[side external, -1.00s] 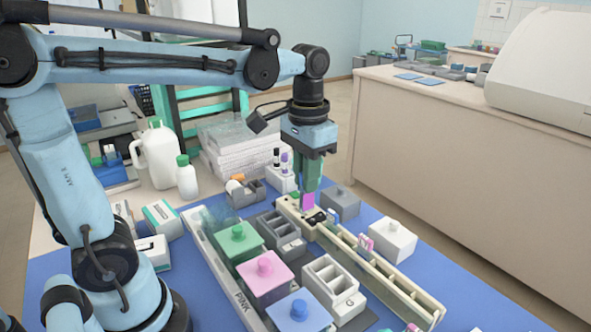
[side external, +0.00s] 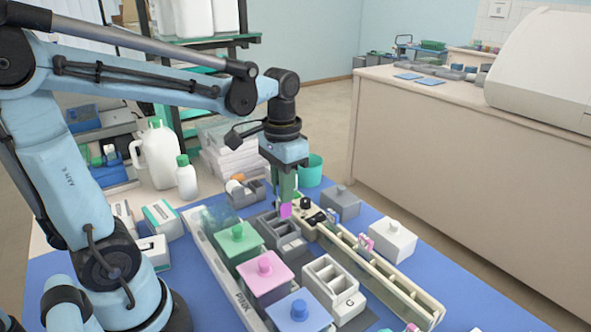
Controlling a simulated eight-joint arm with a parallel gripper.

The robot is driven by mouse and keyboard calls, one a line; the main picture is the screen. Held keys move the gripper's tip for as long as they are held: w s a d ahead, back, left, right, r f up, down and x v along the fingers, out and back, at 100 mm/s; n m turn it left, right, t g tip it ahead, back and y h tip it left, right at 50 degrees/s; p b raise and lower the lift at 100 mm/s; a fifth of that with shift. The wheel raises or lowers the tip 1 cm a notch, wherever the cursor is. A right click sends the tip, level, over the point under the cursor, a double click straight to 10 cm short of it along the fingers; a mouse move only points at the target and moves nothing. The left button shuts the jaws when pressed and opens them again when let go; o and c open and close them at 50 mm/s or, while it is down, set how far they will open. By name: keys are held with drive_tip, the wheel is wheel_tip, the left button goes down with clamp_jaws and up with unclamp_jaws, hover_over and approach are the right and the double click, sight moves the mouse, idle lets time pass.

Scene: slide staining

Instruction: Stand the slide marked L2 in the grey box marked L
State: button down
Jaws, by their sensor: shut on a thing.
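My gripper (side external: 286,196) is shut on a pink slide (side external: 285,210) and holds it upright, pointing down. The slide's marking cannot be read here. A grey box with open compartments (side external: 291,247) stands just below and in front of the slide; its marking is too small to read. The slide's lower edge appears near the back end of this box, and I cannot tell whether it is above or inside a compartment.
Green (side external: 237,247), pink (side external: 266,278) and blue (side external: 300,313) lidded boxes stand left of the grey boxes. A long cream rack (side external: 372,262) holding a few slides runs along the right. White (side external: 389,239) and grey (side external: 340,204) lidded boxes stand beyond it. A teal cup (side external: 311,171) is behind.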

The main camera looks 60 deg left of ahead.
sight(284, 220)
drive_tip(key=shift+f, duration=3.75)
drive_tip(key=shift+f, duration=0.3)
drive_tip(key=c, duration=1.1)
unclamp_jaws()
drive_tip(key=shift+o, duration=0.2)
drive_tip(key=shift+r, duration=6.05)
drive_tip(key=shift+d, duration=0.1)
drive_tip(key=s+d+f+t, duration=0.2)
drive_tip(key=d+f+t, duration=0.2)
drive_tip(key=t, duration=0.3)
drive_tip(key=shift+d+f, duration=0.15)
drive_tip(key=shift+d, duration=0.05)
